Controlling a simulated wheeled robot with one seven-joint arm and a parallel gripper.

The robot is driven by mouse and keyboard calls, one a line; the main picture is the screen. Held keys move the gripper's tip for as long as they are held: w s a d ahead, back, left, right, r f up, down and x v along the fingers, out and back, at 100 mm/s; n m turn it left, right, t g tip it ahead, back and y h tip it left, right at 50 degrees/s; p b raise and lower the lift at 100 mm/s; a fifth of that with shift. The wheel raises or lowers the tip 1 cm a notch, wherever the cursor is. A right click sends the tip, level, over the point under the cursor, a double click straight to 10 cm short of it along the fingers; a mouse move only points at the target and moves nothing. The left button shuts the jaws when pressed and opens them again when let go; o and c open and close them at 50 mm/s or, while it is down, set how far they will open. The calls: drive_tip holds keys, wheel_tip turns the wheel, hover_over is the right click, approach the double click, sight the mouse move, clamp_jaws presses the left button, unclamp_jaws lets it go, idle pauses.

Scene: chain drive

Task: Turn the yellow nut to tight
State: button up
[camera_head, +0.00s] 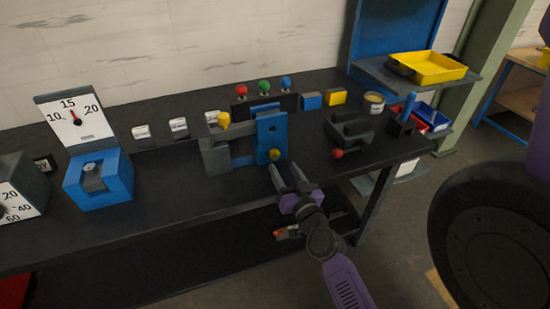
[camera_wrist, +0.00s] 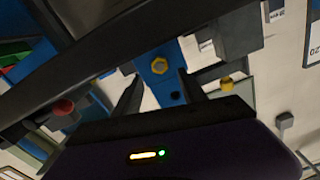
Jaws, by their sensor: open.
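The yellow nut (camera_head: 274,155) sits low on the front of an upright blue plate (camera_head: 271,130) on the workbench. In the wrist view the nut (camera_wrist: 159,66) shows as a hexagon on the blue plate (camera_wrist: 165,82), between my fingers and beyond their tips. My gripper (camera_head: 289,177) is open and empty, just in front of and a little below the nut, apart from it. Its fingers also show in the wrist view (camera_wrist: 163,90). I cannot tell from these views how tight the nut is.
A yellow knob (camera_head: 223,120) stands left of the blue plate. A dark clamp-like block (camera_head: 349,132) with a red ball (camera_head: 337,154) is on the right. A blue box with a dial (camera_head: 98,180) stands left.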

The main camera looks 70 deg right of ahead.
sight(276, 155)
drive_tip(key=p+x, duration=0.1)
drive_tip(key=x, duration=0.5)
clamp_jaws()
